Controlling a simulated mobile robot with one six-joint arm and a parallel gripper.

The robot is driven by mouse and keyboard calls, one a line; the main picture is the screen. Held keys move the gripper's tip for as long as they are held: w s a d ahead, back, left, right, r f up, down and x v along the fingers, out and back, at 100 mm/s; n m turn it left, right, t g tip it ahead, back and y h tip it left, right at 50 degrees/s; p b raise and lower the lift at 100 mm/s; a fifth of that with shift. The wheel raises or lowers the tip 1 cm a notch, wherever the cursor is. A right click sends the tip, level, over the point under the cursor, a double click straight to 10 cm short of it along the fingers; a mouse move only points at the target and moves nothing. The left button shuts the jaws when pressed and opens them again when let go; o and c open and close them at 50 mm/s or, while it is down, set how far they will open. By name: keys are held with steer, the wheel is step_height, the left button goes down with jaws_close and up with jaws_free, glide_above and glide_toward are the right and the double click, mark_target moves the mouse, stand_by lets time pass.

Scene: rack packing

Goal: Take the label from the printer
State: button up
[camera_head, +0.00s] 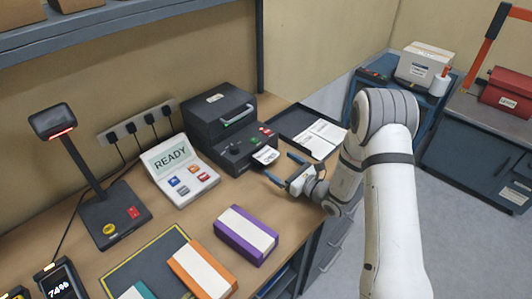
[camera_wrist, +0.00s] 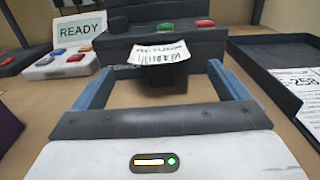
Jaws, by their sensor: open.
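The label printer (camera_head: 222,122) is a dark box with green and red buttons on the bench. A white printed label (camera_head: 266,155) sticks out of its front. In the wrist view the label (camera_wrist: 158,52) curls from the printer (camera_wrist: 200,40), straight ahead of my gripper and between the lines of its fingers. My gripper (camera_head: 281,170) is open and empty, just in front of the label, with blue-grey fingers on either side. In the wrist view the open fingers (camera_wrist: 163,85) appear short of the label, apart from it.
A black tray (camera_head: 284,121) with white sheets lies right of the printer, close to my gripper. A READY display panel (camera_head: 172,165) stands left. Purple (camera_head: 246,234) and orange (camera_head: 201,268) boxes lie in front. A scanner stand (camera_head: 108,214) is further left.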

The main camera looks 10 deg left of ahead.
mark_target(266, 156)
steer(key=x, duration=0.3)
steer(key=shift+a+p, duration=0.1)
steer(key=shift+p, duration=0.25)
steer(key=shift+c, duration=0.3)
steer(key=c, duration=1.6)
steer(key=shift+r, duration=0.1)
